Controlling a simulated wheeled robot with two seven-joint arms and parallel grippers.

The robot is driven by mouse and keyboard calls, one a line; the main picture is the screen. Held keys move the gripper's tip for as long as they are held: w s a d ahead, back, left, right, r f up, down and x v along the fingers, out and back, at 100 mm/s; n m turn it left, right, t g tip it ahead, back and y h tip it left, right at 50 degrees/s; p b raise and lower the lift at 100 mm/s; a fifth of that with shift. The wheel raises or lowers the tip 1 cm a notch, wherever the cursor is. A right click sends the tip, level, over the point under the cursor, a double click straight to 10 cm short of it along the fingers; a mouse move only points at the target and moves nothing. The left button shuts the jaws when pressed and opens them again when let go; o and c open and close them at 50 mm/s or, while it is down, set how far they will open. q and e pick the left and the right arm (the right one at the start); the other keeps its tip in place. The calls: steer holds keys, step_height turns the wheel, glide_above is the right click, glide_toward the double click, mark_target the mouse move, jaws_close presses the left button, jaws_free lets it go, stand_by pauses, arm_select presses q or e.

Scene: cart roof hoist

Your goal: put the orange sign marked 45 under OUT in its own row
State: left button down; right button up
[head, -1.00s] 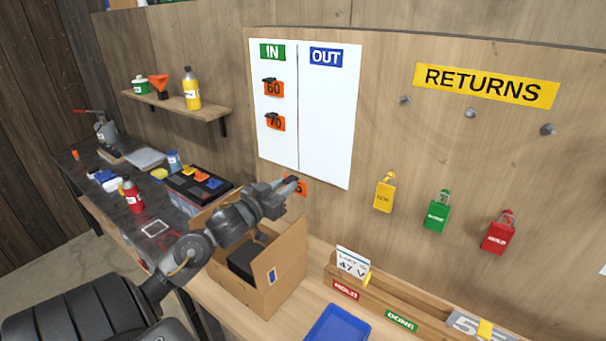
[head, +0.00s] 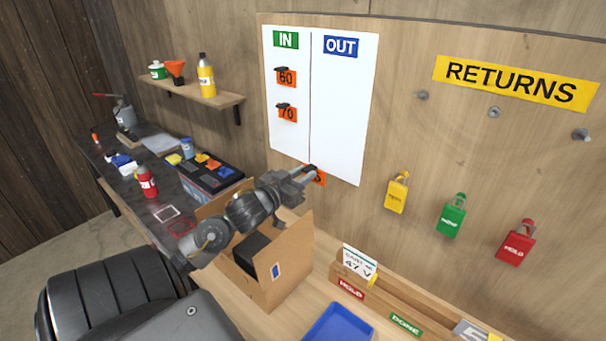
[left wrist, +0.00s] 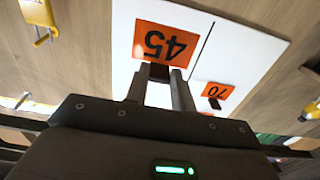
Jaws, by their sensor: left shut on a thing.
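My left gripper (head: 308,171) is shut on the orange sign marked 45 (left wrist: 165,42), by the dark tab at its edge. In the head view the sign (head: 319,178) is mostly hidden behind the gripper, at the lower edge of the white board (head: 341,120). The board has a green IN label (head: 286,40) over its left column and a blue OUT label (head: 341,46) over its right column. Under IN hang the orange signs 60 (head: 286,79) and 70 (head: 287,115); the 70 sign also shows in the left wrist view (left wrist: 213,90). The OUT column is bare. My right gripper is not in view.
An open cardboard box (head: 290,262) stands below my left arm. A blue tray (head: 340,325) lies beside it. Yellow (head: 397,194), green (head: 451,218) and red (head: 516,245) padlocks hang on the wall to the right, under a RETURNS sign (head: 515,83). A shelf (head: 190,94) is at left.

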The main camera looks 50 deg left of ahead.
mark_target(315, 167)
arm_select(q)
steer(key=w, duration=0.4)
steer(key=shift+w+a, duration=0.25)
steer(key=shift+w, duration=0.15)
steer(key=shift+w+a+p, duration=0.15)
steer(key=shift+w+p, duration=0.15)
steer(key=shift+w, duration=1.15)
steer(key=shift+w, duration=0.35)
steer(key=shift+w+p, duration=0.25)
steer(key=shift+p, duration=0.1)
stand_by(0.6)
steer(key=shift+a, duration=0.1)
stand_by(0.4)
